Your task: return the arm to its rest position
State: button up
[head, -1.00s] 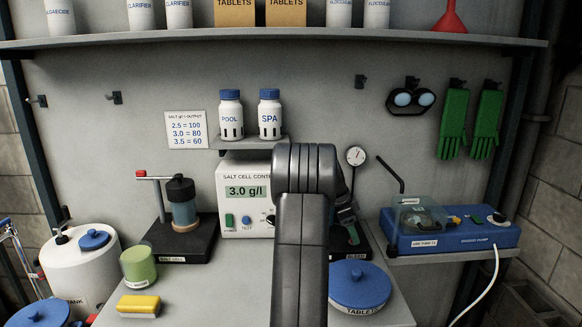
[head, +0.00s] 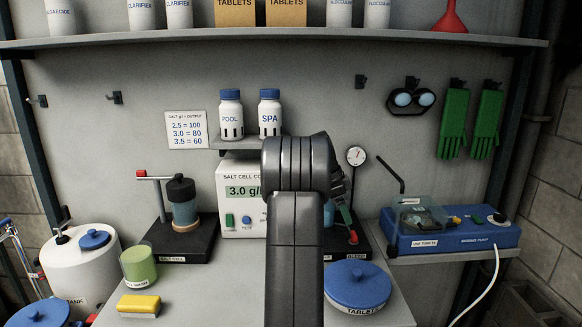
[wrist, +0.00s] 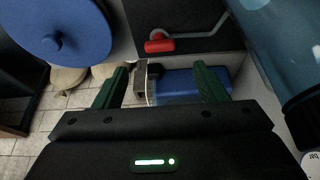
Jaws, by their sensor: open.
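My arm rises in the middle of the head view, in front of the salt cell controller (head: 243,205), and hides its right part. My gripper (wrist: 160,84) shows in the wrist view with its two green fingers apart and nothing between them. In the head view most of the gripper is hidden behind my arm; only a bit shows right of it. A red-ended handle (wrist: 160,45) lies beyond the fingertips in the wrist view. The blue lid (wrist: 62,30) of the tablets tub is at upper left there, apart from the fingers; it also shows in the head view (head: 357,284).
A green cup (head: 139,266) and a yellow sponge (head: 138,306) are on the bench at left. A white tank (head: 80,268) stands beyond them. The blue dosing pump (head: 450,230) sits on a side shelf at right. The POOL (head: 230,115) and SPA bottles (head: 270,113) stand on a small shelf behind my arm.

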send_near(354, 235)
jog(key=x, duration=0.8)
jog(key=shift+w+f, duration=0.25)
jog(key=shift+w, duration=0.05)
jog(key=shift+n+t, duration=0.3)
jog(key=shift+n, duration=0.3)
jog(key=shift+s+r+n+t, duration=0.2)
jog(key=shift+n+t, duration=0.1)
jog(key=shift+n, duration=0.6)
jog(key=n+t+p, duration=0.1)
jog(key=n, duration=0.1)
jog(key=n+y+p, duration=0.1)
jog(key=n, duration=0.2)
jog(key=shift+s+d+t+p, duration=0.1)
jog(key=shift+d+t+p, duration=0.05)
jog(key=shift+t+p, duration=0.25)
jog(key=n+p, duration=0.1)
jog(key=n, duration=0.1)
jog(key=n+y+p, duration=0.1)
jog(key=n+p, duration=0.1)
jog(key=n+t+y+p, duration=0.1)
jog(key=n+p, duration=0.1)
jog(key=shift+s+d, duration=0.15)
jog(key=shift+d, duration=0.1)
jog(key=shift+d+n+t+y+p, duration=0.15)
jog(key=shift+n+y+p, duration=0.3)
jog(key=shift+n, duration=0.5)
jog(key=shift+a+n+t+y+p, duration=0.15)
jog(key=shift+n+y+p, duration=0.1)
jog(key=shift+n+p, duration=0.55)
